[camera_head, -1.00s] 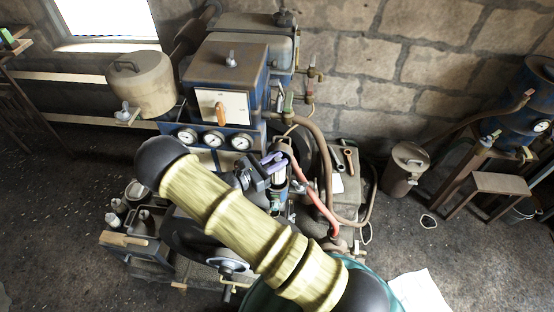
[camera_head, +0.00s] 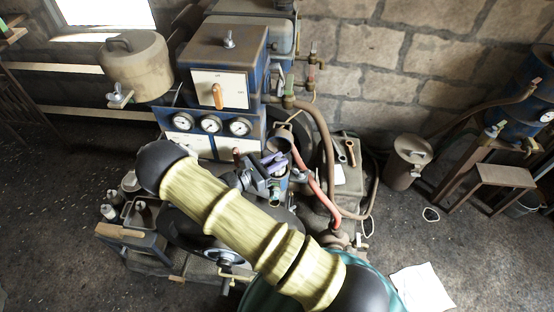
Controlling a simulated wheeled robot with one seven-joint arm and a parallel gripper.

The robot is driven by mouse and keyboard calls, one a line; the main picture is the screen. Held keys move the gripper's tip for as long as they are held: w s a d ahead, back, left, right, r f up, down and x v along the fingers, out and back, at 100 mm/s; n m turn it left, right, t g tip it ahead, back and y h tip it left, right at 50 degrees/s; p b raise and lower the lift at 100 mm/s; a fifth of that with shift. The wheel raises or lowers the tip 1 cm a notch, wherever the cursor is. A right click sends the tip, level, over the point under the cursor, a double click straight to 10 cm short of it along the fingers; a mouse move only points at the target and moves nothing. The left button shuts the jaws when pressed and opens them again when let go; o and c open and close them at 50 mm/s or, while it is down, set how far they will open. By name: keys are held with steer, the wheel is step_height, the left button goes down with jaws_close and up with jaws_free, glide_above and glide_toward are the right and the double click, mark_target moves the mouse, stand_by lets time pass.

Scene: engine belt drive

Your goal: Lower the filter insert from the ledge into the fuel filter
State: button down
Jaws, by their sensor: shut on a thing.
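My gripper (camera_head: 270,163), with purple finger pads, is at the middle of the camera_head view, among the engine parts below and right of the gauges. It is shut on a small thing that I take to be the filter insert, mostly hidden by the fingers. A blue and pale cylindrical part (camera_head: 276,191) shows just under the fingers; it may be the fuel filter, but I cannot tell for sure. The ledge cannot be made out. My yellow-banded arm covers much of the area in front.
A blue box with a white panel (camera_head: 220,90) and gauges (camera_head: 210,124) stands behind the gripper. A red hose (camera_head: 316,187) and brown hoses (camera_head: 327,130) run close on its right. A dark cup-shaped part (camera_head: 281,142) is just behind it. A canister (camera_head: 408,160) stands on the floor at right.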

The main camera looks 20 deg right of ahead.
steer(key=shift+f+b, duration=0.5)
steer(key=shift+f, duration=0.2)
stand_by(0.4)
steer(key=c, duration=1.2)
jaws_free()
steer(key=shift+c, duration=0.2)
steer(key=shift+a, duration=0.1)
steer(key=b+v, duration=0.5)
steer(key=v, duration=1.2)
steer(key=shift+s+b, duration=0.15)
steer(key=shift+b, duration=0.2)
